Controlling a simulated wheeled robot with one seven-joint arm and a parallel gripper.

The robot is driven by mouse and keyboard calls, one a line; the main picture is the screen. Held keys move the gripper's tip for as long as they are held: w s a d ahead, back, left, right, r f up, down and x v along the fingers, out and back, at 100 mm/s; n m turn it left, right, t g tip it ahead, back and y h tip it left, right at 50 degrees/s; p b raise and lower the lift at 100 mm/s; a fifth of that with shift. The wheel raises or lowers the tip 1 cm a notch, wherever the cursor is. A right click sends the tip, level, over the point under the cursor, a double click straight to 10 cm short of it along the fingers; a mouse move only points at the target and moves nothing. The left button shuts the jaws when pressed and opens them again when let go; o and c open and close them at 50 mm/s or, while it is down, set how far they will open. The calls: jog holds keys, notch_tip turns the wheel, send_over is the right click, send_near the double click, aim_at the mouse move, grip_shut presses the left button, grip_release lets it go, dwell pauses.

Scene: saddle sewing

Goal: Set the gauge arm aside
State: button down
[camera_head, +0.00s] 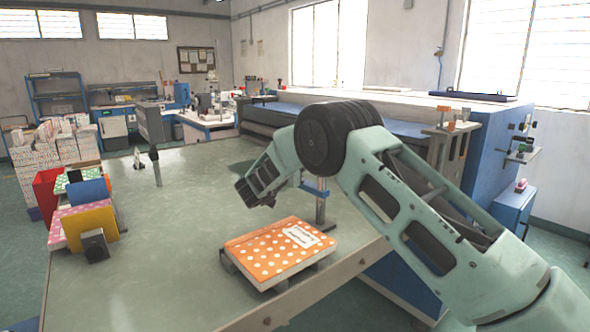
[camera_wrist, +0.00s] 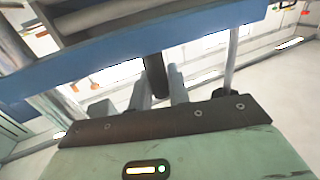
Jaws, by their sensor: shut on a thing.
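The gauge arm (camera_head: 313,189) shows as a short blue piece at an upright metal post, above the back of an orange polka-dot book (camera_head: 280,250). In the wrist view it is a wide blue bar (camera_wrist: 130,67) across the top, with a dark round handle (camera_wrist: 156,78) below it. My gripper (camera_head: 258,192) is left of the post, above the table. Its two grey fingers (camera_wrist: 159,90) are shut around the handle in the wrist view. My arm hides part of the space by the post, so I cannot tell whether the gauge arm still touches it.
The green table (camera_head: 170,250) is clear across its middle. Colored books and bins (camera_head: 88,225) stand on its left side, with a small black block (camera_head: 95,246) in front. A thin dark-topped post (camera_head: 156,165) rises near the back. A long blue machine (camera_head: 270,117) stands behind.

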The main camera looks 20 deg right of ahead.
jog(key=shift+w+d+r, duration=0.1)
jog(key=shift+d+r, duration=0.05)
jog(key=shift+d, duration=0.1)
dwell(0.3)
jog(key=c, duration=1.4)
grip_release()
jog(key=shift+s+a, duration=0.3)
jog(key=shift+a, duration=0.15)
jog(key=b+v, duration=0.3)
jog(key=v, duration=1.3)
jog(key=shift+s+a+b, duration=0.1)
jog(key=shift+a+b, duration=0.05)
jog(key=shift+b, duration=0.2)
